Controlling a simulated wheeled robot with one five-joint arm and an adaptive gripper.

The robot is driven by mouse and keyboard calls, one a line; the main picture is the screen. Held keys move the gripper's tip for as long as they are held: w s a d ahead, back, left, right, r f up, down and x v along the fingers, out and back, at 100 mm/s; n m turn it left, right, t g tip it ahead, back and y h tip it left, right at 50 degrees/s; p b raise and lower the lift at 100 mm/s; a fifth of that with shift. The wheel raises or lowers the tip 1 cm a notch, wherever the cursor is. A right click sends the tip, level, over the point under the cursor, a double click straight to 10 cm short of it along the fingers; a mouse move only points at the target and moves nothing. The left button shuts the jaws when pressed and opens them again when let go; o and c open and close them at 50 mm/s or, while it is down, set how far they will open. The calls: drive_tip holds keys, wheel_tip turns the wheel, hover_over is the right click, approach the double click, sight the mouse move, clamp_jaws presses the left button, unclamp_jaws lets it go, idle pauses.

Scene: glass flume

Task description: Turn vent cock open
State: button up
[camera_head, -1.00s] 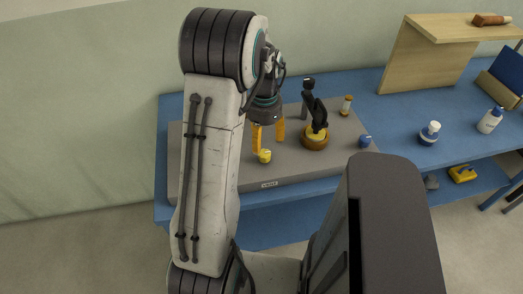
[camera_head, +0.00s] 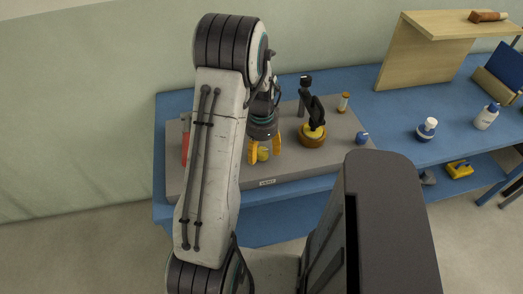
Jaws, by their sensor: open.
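A small yellow knob (camera_head: 263,154) stands near the front of a grey board. A small blue knob (camera_head: 362,138) sits at the board's right edge.
The grey board (camera_head: 215,183) lies on a blue bench (camera_head: 395,120). A red upright piece (camera_head: 186,140) shows left of my arm. An amber-capped vial (camera_head: 343,102) stands at the back.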

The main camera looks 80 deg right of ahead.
drive_tip(key=shift+f, duration=0.45)
drive_tip(key=c, duration=1.2)
